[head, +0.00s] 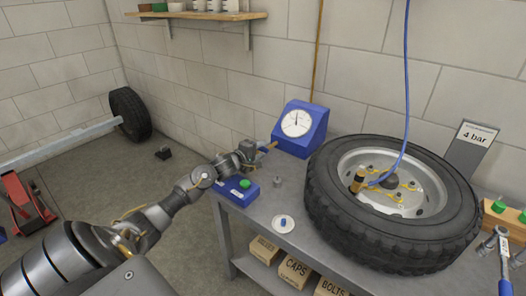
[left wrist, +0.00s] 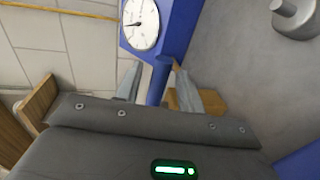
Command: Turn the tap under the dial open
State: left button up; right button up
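The dial (head: 296,123) is a round white gauge on the face of a blue box (head: 318,134) at the back left of the bench. It also shows at the top of the left wrist view (left wrist: 141,24). A blue bar, seemingly the tap's handle (left wrist: 158,84), sticks out below the dial. My left gripper (head: 266,148) is in front of the box's lower left side. In the left wrist view its fingers (left wrist: 158,88) stand apart on either side of the blue bar; I cannot tell whether either touches it. The tap is hidden in the head view. My right gripper is out of view.
A tyre on its wheel (head: 392,205) lies right of the box, with a blue hose (head: 405,90) on it. A "4 bar" sign (head: 474,140) stands behind the tyre.

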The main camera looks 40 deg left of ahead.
pick_arm(q)
jog(key=shift+w+f, duration=0.2)
jog(key=shift+w, duration=0.65)
grip_shut()
jog(key=shift+d, duration=0.1)
